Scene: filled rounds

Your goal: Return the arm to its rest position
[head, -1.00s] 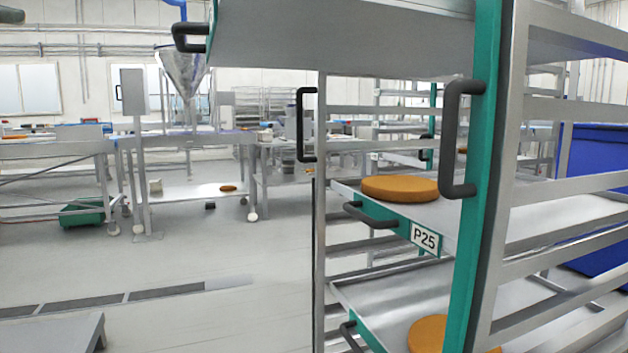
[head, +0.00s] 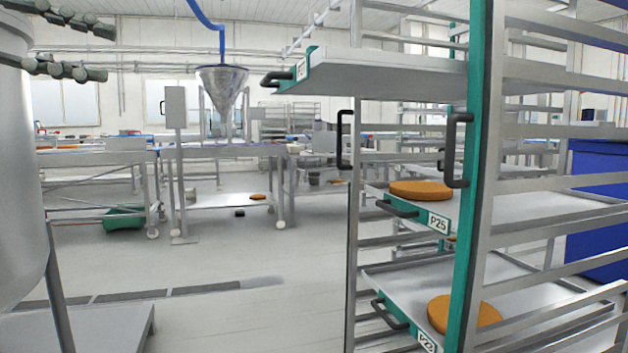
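Neither of my grippers nor my arms can be made out in the head view. A tall rack (head: 476,190) with a green-edged upright stands at the right. Its tray labelled P25 (head: 540,208) holds a round orange-brown piece (head: 420,190). A lower tray labelled P23 (head: 395,281) holds another round piece (head: 462,314). An upper tray (head: 390,72) sticks out to the left of the rack's upright; its top is mostly hidden.
A large metal vessel (head: 18,170) stands close at the left, above a low grey platform (head: 110,325). Steel tables (head: 225,151) and a funnel (head: 222,88) stand farther back. A blue container (head: 598,200) is behind the rack. The middle floor (head: 230,255) is clear.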

